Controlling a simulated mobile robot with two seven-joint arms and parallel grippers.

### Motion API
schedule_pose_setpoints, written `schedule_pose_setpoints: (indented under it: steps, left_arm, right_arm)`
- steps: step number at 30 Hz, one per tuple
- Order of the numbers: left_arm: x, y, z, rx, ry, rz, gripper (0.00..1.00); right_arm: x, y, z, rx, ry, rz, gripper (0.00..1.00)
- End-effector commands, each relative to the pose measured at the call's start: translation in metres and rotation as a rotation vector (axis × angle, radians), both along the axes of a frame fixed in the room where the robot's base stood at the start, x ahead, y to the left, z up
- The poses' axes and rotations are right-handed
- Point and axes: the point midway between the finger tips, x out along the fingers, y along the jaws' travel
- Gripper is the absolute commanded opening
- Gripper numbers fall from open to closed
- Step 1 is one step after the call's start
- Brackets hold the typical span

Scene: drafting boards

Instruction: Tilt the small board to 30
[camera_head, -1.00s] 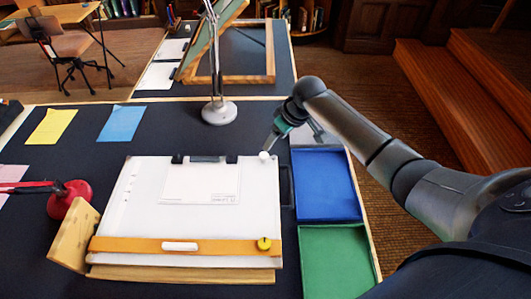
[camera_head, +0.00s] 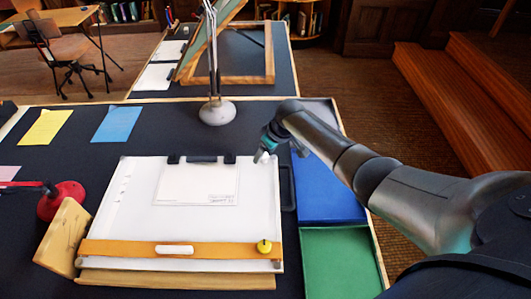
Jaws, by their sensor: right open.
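The small board (camera_head: 140,205) is a white drafting board on the near desk, with a wooden base (camera_head: 180,280) showing below its front edge. It looks low; I cannot read its angle. An orange straightedge (camera_head: 125,248) with a white grip (camera_head: 174,249) crosses its front, and a yellow knob (camera_head: 264,246) sits at the right end. A paper sheet (camera_head: 195,186) lies under a black clip (camera_head: 202,158). My right gripper (camera_head: 262,157) is open at the board's far right corner, over a small white part; contact is unclear. My left gripper is out of view.
Blue (camera_head: 326,190) and green (camera_head: 340,258) trays lie right of the board. A lamp base (camera_head: 217,112) stands behind it, a red lamp base (camera_head: 62,200) and a wooden block (camera_head: 62,236) at left. A larger tilted board (camera_head: 208,42) stands on the far desk.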

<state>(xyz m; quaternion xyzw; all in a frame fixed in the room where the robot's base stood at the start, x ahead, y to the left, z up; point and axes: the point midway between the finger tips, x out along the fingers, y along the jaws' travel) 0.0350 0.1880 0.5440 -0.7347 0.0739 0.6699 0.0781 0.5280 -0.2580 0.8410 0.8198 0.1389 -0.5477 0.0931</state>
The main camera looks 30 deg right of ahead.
Motion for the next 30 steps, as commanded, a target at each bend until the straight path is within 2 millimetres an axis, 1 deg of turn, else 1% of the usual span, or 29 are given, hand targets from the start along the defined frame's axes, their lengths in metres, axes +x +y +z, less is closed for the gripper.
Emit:
schedule_pose_setpoints:
  steps: [5,23,24,30]
  left_arm:
    - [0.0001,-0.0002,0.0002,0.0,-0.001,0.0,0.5]
    - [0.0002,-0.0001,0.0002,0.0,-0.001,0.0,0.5]
    - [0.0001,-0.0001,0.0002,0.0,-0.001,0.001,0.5]
    - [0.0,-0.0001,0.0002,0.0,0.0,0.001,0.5]
  right_arm:
    - [0.0001,0.0001,0.0003,0.0,0.0,0.0,0.69]
    - [-0.0003,-0.0002,0.0001,0.0,0.001,-0.001,0.01]
    - [-0.0003,-0.0002,0.0001,0.0,0.001,-0.001,0.0]
    - [-0.0005,-0.0003,0.0,0.0,0.001,-0.001,0.0]
